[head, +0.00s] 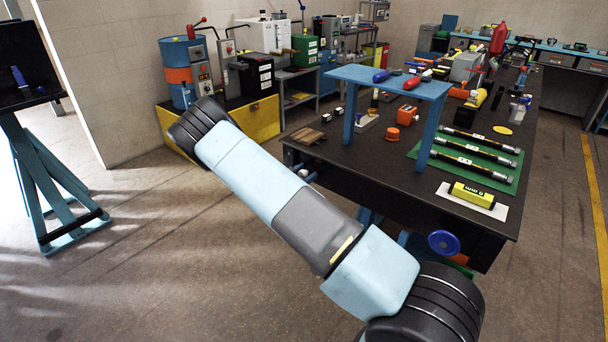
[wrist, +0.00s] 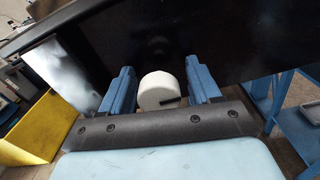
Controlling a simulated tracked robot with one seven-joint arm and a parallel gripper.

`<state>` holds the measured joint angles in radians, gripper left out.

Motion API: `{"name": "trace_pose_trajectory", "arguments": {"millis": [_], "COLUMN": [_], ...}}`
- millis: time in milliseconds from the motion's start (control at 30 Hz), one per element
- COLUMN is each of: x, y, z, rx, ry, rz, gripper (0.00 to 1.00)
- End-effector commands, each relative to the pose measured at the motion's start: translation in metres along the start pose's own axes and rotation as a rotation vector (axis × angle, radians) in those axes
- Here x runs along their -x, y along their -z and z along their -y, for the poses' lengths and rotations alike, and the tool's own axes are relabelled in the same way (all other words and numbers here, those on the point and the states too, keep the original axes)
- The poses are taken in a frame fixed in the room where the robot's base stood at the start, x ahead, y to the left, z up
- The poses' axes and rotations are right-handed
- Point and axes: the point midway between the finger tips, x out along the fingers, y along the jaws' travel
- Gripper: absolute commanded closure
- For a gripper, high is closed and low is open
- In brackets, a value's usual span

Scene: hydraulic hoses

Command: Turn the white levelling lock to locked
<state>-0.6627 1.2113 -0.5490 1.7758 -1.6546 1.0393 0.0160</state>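The white levelling lock (wrist: 158,88) is a round white knob in the middle of the wrist view, in front of a dark panel. A short black mark shows at its lower right, pointing to the right. The two blue fingers of my gripper (wrist: 160,68) stand on either side of the knob. The left finger is close to the knob; a small gap seems to show at the right. I cannot tell whether either finger touches it. In the head view neither the lock nor my gripper can be made out.
A dark workbench (head: 384,178) carries a blue stand (head: 390,82), hoses on a green mat (head: 421,152) and a yellow level (head: 472,195). A blue handwheel (head: 444,243) sits at its front.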

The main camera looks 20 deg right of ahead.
Motion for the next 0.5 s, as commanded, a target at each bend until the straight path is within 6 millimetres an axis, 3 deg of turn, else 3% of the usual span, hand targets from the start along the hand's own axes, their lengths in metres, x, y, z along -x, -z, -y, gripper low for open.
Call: {"name": "trace_pose_trajectory", "arguments": {"millis": [67,500], "x": [0.0001,0.0003], "y": [0.0,0.0002], "z": [0.0,0.0004], "rx": [0.0,0.0], "ry": [0.0,0.001], "rz": [0.0,0.0], "gripper": [0.46,0.88]}}
